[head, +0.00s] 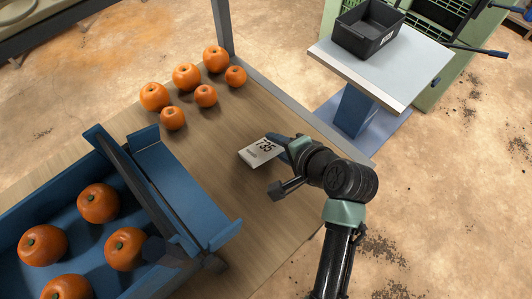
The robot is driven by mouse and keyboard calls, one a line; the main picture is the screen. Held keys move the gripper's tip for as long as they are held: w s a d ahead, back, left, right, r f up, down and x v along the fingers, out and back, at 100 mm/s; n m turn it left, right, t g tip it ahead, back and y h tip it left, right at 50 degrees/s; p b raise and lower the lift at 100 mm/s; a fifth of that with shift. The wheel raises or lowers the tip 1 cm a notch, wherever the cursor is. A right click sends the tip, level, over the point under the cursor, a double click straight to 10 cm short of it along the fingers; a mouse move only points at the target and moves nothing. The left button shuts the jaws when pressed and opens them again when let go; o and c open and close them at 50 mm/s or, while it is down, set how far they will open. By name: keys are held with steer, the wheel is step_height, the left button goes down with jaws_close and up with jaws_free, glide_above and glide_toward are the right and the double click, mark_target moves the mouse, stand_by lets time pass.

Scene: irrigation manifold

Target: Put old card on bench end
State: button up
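A small white card (261,151) with dark printed digits is on or just above the wooden bench (225,135), near its right side. My gripper (279,146) comes in from the right, and its dark blue fingers meet the card's right edge. The fingers overlap each other in this view, so I cannot tell whether they are closed on the card. I also cannot tell whether the card touches the wood.
Several orange fruits (186,77) stand on the bench's far part. A blue tray (45,204) with more fruits fills the left front. To the right, a white-topped stand (385,75) holds a black bin (368,30). Bare wood lies around the card.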

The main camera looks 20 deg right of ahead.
steer(key=p+v, duration=0.4)
steer(key=v, duration=0.1)
steer(key=shift+s+r, duration=0.1)
steer(key=shift+r, duration=0.3)
steer(key=shift+s+d+r+p, duration=0.15)
steer(key=shift+s+r+p, duration=0.1)
steer(key=shift+s+p, duration=0.4)
steer(key=shift+w, duration=0.1)
step_height(320, 180, up, 8)
steer(key=s+p, duration=0.2)
steer(key=p, duration=0.7)
steer(key=shift+s+d, duration=0.3)
steer(key=shift+r, duration=0.15)
